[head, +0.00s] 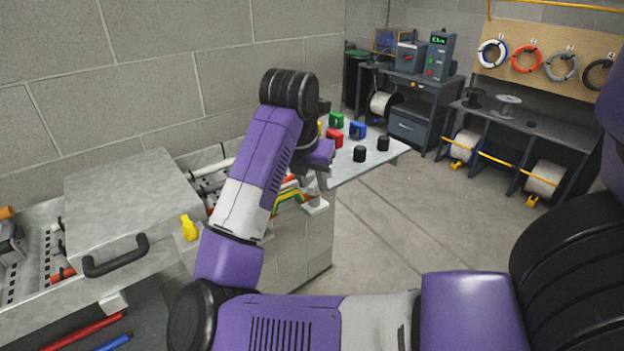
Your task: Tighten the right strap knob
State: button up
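My gripper (322,186) points down at the near end of the grey plate, close to a bundle of coloured cables (289,196). Its fingers are small and partly behind my wrist, so I cannot tell whether they are open or hold anything. A pale block (316,207) sits just below the fingers; I cannot tell whether they touch it. No strap knob is clearly visible on the cables; my forearm hides part of that area. Two black knob-like cylinders, a left one (360,154) and a right one (383,144), stand apart on the grey plate (398,151).
Red (335,139), blue (357,130) and green (336,120) blocks stand on the plate. A metal cover with a black handle (116,256) and a yellow part (189,228) lie left of my forearm. Cable-reel benches (540,132) stand at right. The floor (420,215) between is clear.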

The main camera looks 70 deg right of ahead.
jog(key=shift+c, duration=0.4)
grip_shut()
